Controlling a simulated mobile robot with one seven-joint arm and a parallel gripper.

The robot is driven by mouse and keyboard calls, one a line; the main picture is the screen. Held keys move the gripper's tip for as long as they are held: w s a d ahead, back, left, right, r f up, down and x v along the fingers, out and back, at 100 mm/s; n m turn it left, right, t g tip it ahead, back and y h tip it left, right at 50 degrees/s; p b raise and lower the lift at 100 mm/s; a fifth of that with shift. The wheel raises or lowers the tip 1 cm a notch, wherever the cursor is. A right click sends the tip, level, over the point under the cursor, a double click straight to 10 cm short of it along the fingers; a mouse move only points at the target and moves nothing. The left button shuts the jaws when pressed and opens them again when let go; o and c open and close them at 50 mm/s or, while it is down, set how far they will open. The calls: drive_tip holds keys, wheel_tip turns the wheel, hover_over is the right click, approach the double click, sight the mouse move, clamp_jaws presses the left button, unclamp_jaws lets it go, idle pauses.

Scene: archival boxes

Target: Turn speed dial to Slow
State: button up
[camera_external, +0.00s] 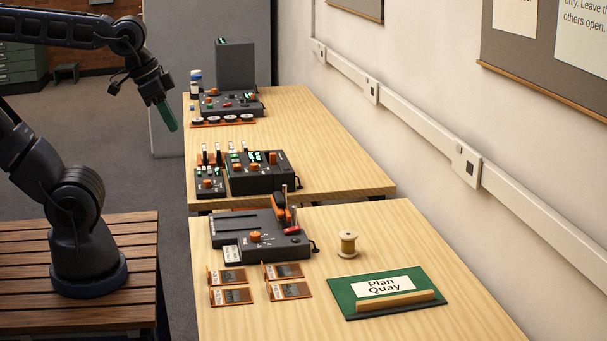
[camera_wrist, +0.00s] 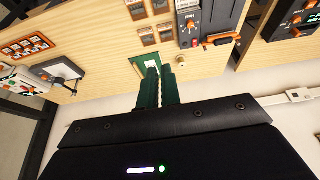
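Orange dials show on several dark control units; their labels are too small to read, so I cannot tell which one is the speed dial. The nearest unit (camera_external: 232,222) has one orange dial (camera_external: 255,236) on its front left. In the wrist view that unit (camera_wrist: 222,15) is at the top, with its orange dial (camera_wrist: 191,25). The middle unit (camera_external: 246,180) and the small unit beside it (camera_external: 202,186) carry more orange dials. My gripper (camera_external: 167,118) hangs left of the tables, apart from all units. Its green fingers (camera_wrist: 160,85) are close together, with nothing clearly held.
Several brown cards (camera_external: 228,277), a thread spool (camera_external: 348,244) and a green "Plan Quay" board (camera_external: 362,310) lie on the near table. An orange lever (camera_external: 282,207) rises behind the near unit. The far unit (camera_external: 230,104) has a tall dark box (camera_external: 235,65) behind it.

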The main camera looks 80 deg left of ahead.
drive_tip(key=o, duration=0.4)
drive_tip(key=shift+w, duration=0.15)
drive_tip(key=shift+c, duration=0.2)
drive_tip(key=o, duration=0.5)
drive_tip(key=w+a, duration=0.1)
drive_tip(key=w+a+n, duration=0.1)
drive_tip(key=w, duration=0.1)
drive_tip(key=w+a+n, duration=0.1)
drive_tip(key=w+a, duration=0.1)
drive_tip(key=shift+w+f+g+h, duration=0.1)
drive_tip(key=shift+f+g+h, duration=0.05)
drive_tip(key=shift+g+h, duration=0.25)
drive_tip(key=shift+c, duration=0.2)
drive_tip(key=w+a+f+n+g, duration=0.1)
drive_tip(key=w+a+f+n, duration=0.4)
drive_tip(key=a, duration=0.6)
drive_tip(key=w+a+f+n, duration=0.2)
drive_tip(key=w+a+f, duration=0.3)
drive_tip(key=a, duration=0.5)
drive_tip(key=n+g, duration=0.3)
drive_tip(key=n, duration=0.4)
approach(207, 181)
drive_tip(key=shift+y, duration=0.4)
drive_tip(key=f, duration=0.8)
drive_tip(key=shift+s+d+f, duration=0.1)
drive_tip(key=shift+d+f, duration=0.2)
drive_tip(key=shift+d, duration=0.1)
drive_tip(key=c, duration=1)
